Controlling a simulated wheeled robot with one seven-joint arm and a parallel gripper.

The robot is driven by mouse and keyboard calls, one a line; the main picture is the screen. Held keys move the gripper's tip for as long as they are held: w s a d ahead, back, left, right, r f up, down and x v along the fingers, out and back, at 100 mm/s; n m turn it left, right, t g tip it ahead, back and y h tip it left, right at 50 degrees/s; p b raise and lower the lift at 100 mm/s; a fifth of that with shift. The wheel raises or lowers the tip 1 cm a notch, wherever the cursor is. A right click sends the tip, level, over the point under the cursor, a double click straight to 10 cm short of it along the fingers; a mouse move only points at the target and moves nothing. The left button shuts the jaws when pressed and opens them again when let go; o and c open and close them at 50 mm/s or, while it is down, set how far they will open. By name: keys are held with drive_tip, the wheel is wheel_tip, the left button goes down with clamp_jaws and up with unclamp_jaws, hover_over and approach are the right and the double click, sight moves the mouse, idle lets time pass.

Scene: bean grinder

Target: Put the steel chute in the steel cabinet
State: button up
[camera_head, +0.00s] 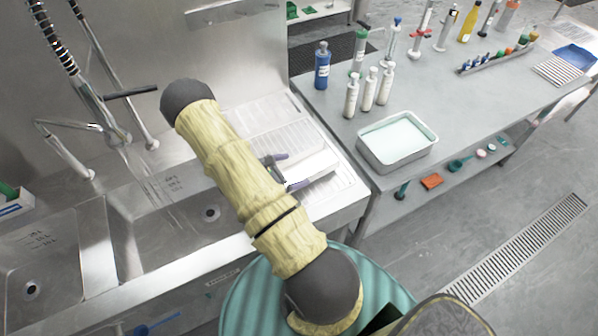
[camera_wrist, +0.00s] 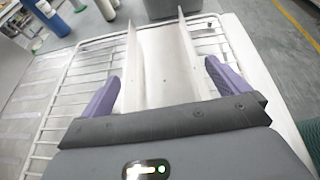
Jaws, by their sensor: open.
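The steel chute (camera_wrist: 165,62) is a pale U-shaped channel with two upright side walls, lying lengthwise away from me on a wire rack in the wrist view. In the head view the chute (camera_head: 315,165) shows partly beyond my arm, on the drainboard right of the sinks. My gripper (camera_wrist: 165,86) is open, with one purple finger on each side of the chute; I cannot tell whether they touch it. In the head view my gripper (camera_head: 284,171) is partly hidden by my arm. I cannot make out a steel cabinet in either view.
The wire rack (camera_wrist: 85,75) lies under the chute. Two sink basins (camera_head: 185,205) are left of my arm. A steel table (camera_head: 455,100) at the right holds a tray (camera_head: 398,160), white bottles (camera_head: 368,90) and a blue bottle (camera_head: 322,68). Floor at the lower right is clear around a drain grate (camera_head: 520,250).

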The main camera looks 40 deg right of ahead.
sight(291, 178)
drive_tip(key=c, duration=1.2)
drive_tip(key=shift+o, duration=0.2)
drive_tip(key=shift+r, duration=0.1)
wheel_tip(291, 178, up, 10)
drive_tip(key=b, duration=0.2)
